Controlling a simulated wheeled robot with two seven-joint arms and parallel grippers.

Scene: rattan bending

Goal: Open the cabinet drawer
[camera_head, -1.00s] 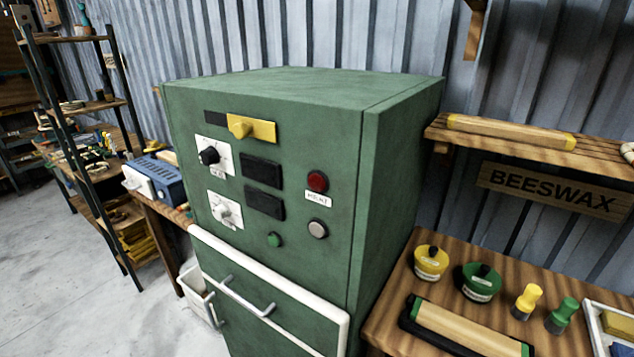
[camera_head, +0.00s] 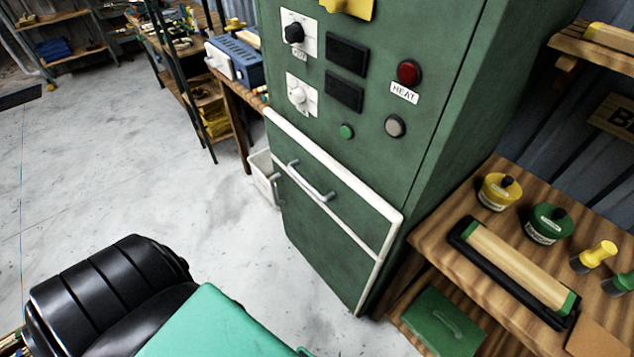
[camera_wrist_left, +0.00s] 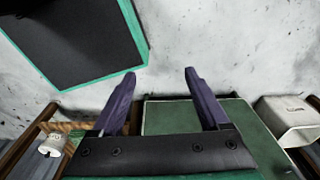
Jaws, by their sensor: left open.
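A tall green cabinet (camera_head: 370,130) stands in the centre of the head view. Its lower front has a white-edged drawer front (camera_head: 350,205) with a grey metal bar handle (camera_head: 310,183). The drawer looks closed. A green panel (camera_wrist_left: 210,118) shows behind the fingers, probably part of the cabinet. No handle shows between the fingers. My right gripper is not in view.
A white bin (camera_head: 262,170) is on the left; a white container (camera_wrist_left: 290,118) shows in the wrist view. The floor (camera_head: 110,160) at left is open.

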